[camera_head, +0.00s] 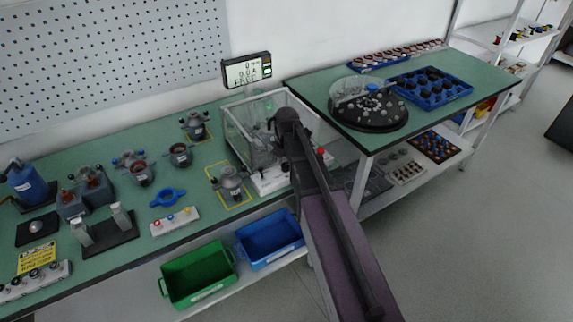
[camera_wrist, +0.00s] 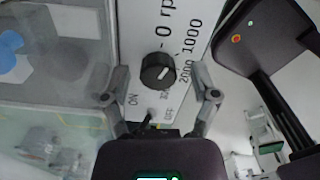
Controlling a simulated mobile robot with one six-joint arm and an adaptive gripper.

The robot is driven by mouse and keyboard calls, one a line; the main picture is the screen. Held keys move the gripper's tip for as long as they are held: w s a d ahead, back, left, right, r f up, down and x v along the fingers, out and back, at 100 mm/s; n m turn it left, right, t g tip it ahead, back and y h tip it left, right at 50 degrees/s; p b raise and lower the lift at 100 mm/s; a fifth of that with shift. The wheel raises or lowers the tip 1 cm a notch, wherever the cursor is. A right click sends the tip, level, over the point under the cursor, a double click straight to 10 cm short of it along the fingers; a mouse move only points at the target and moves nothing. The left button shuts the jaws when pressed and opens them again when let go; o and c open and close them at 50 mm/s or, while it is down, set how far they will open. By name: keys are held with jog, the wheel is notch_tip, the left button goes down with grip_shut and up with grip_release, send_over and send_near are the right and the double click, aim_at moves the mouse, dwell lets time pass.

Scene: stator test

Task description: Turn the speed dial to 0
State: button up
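The black speed dial (camera_wrist: 158,70) sits on a white panel (camera_wrist: 140,25) in the wrist view. "0 rpm", "1000" and "2000" are printed around it. A pale mark on its face points up and right, roughly toward the "1000" and "2000" side; its exact setting is hard to read. My gripper (camera_wrist: 159,78) is open, with one finger on each side of the dial and gaps between. In the head view my gripper (camera_head: 287,118) is over the clear-walled test rig (camera_head: 238,128) and hides the dial.
A small black toggle (camera_wrist: 150,117) between "ON" and a second label lies just below the dial. The wall display (camera_head: 247,70) reads 0, 0.0 A and FREE. A red button (camera_head: 320,150) is on the rig's right. A second bench (camera_head: 345,142) stands to the right.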

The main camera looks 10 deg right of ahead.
jog(key=shift+w+m, duration=0.1)
jog(key=shift+m, duration=0.3)
